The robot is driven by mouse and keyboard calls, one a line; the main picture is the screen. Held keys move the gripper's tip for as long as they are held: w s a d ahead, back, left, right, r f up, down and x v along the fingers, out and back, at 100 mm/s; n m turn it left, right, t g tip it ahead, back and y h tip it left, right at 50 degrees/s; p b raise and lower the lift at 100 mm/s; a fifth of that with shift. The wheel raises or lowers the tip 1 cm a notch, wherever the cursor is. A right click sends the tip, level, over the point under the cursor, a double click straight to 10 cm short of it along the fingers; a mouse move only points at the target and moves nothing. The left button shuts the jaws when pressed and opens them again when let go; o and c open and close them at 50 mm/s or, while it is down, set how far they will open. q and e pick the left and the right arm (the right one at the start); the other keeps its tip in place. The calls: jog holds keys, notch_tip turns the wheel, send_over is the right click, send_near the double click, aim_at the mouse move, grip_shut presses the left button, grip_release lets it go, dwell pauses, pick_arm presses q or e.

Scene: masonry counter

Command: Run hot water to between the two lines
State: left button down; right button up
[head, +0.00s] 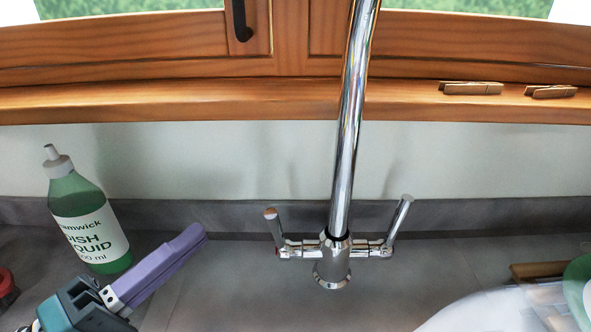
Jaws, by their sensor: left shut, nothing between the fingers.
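A chrome mixer tap (333,262) stands on the grey counter (230,290), its tall spout rising out of the top of the picture. Its left lever (275,228) has a copper-coloured end and a reddish mark at its base. It stands up, leaning slightly left. The right lever (399,220) is plain chrome and leans up to the right. My left gripper (203,232) has purple fingers, shut and empty. It is to the left of the left lever, apart from it. My right gripper is not in view. The two lines, the spout's outlet and any water are out of view.
A green dish liquid bottle (92,225) stands close behind my left gripper. A pale curved object (490,308) and a green object (579,285) are cut off at the lower right. Wooden pegs (470,88) lie on the windowsill (200,100). A red object (6,285) shows at the left edge.

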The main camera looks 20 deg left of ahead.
aim_at(272, 229)
pick_arm(q)
jog(key=w+d+b, duration=0.1)
jog(key=w+d, duration=0.4)
jog(key=d, duration=0.1)
jog(key=shift+r, duration=0.4)
jog(key=s+b, duration=0.1)
jog(key=s+f+m+b, duration=0.1)
jog(key=shift+s+d+f+t+h+b, duration=0.2)
jog(key=shift+d+t+h+b, duration=0.1)
jog(key=shift+d+t+h, duration=0.1)
jog(key=shift+r, duration=0.1)
